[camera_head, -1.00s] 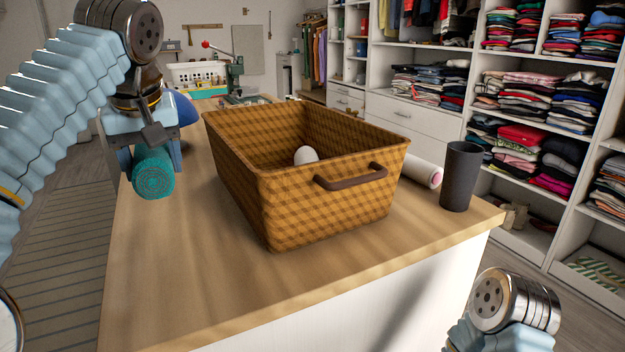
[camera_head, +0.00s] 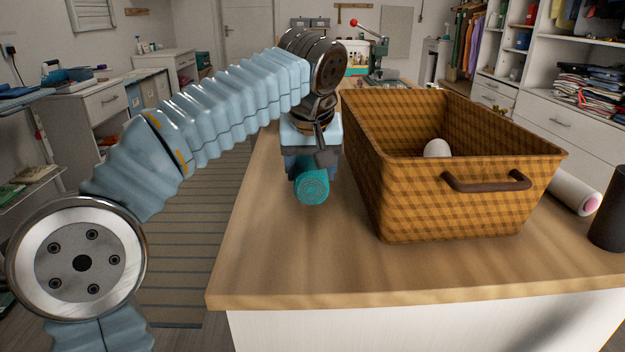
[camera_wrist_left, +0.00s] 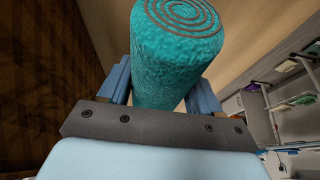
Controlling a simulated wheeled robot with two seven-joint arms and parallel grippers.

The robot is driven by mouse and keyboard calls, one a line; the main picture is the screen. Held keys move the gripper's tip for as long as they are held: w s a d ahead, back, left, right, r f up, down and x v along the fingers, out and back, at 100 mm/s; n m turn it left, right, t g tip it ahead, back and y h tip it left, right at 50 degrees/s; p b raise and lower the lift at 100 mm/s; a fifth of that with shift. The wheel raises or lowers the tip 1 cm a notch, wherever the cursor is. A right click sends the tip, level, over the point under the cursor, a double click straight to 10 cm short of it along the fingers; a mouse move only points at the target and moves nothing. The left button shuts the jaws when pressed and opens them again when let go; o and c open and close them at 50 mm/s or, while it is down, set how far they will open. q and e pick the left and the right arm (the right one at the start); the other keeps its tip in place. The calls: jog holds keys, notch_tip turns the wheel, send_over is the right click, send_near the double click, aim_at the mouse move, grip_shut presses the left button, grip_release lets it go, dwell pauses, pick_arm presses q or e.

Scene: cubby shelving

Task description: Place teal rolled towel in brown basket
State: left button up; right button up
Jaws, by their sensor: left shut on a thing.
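The teal rolled towel (camera_head: 313,187) is held by my left gripper (camera_head: 312,172), just left of the basket in the head view. In the left wrist view the towel (camera_wrist_left: 172,50) stands between the two blue fingers of the gripper (camera_wrist_left: 165,85), its spiral end facing away from the palm. The brown basket (camera_head: 460,213) is a checked wicker box with a dark handle, standing on the wooden table. A white egg-shaped object (camera_head: 437,148) shows inside it. The towel is outside the basket, beside its left wall. My right gripper is not in view.
The wooden tabletop (camera_head: 300,265) is clear in front of the basket.

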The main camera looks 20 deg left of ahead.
pick_arm(q)
jog(key=shift+f, duration=1.35)
jog(key=shift+f, duration=0.1)
jog(key=o, duration=1.1)
